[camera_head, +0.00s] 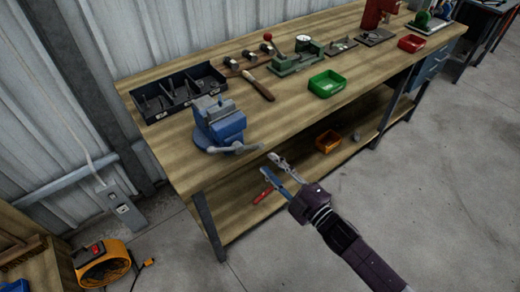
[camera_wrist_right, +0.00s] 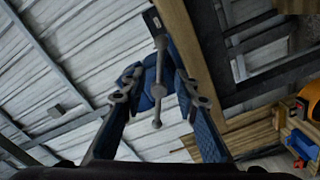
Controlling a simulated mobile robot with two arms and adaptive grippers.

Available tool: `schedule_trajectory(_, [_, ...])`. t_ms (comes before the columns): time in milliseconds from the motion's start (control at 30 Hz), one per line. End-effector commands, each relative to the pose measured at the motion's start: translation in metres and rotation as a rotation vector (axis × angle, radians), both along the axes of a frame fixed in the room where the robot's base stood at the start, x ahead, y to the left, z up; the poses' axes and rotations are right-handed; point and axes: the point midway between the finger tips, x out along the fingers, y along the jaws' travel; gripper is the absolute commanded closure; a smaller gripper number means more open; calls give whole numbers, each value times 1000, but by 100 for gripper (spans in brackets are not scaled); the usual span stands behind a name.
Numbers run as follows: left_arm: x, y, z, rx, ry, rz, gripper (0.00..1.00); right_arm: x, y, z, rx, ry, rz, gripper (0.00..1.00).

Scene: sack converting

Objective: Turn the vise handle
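The blue vise (camera_head: 222,122) is mounted at the near-left corner of the wooden workbench. Its grey bar handle (camera_head: 236,149) sticks out at the bench's front edge. My right gripper (camera_head: 268,164) is open and empty, in front of the bench edge and to the right of the handle, apart from it in the head view. In the right wrist view the vise (camera_wrist_right: 148,88) and its handle (camera_wrist_right: 158,85) appear beyond and between the two spread fingertips (camera_wrist_right: 160,95). Contact with the handle is not seen. My left gripper is in neither view.
The workbench (camera_head: 300,105) bears a black organiser tray (camera_head: 180,95), a hammer (camera_head: 258,85), a green bin (camera_head: 327,84) and a red bin (camera_head: 411,43). An orange bin (camera_head: 328,141) sits on the lower shelf. An orange cable reel (camera_head: 103,265) stands lower left. The floor at right is clear.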

Motion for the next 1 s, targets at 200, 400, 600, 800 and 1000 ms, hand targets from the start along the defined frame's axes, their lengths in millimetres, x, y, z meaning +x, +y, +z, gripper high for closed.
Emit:
schedule_trajectory(200, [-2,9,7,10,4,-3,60,26,18,3,3,0,-1,72])
schedule_trajectory(400, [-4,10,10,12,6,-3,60,48,34,1,3,2,-2,72])
schedule_trajectory(600, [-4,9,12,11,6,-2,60,59,42,0,2,4,-3,72])
schedule_trajectory(800, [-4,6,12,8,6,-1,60,60,44,-1,2,4,-2,72])
schedule_trajectory(1000, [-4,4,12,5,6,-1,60,60,43,-1,2,4,-2,83])
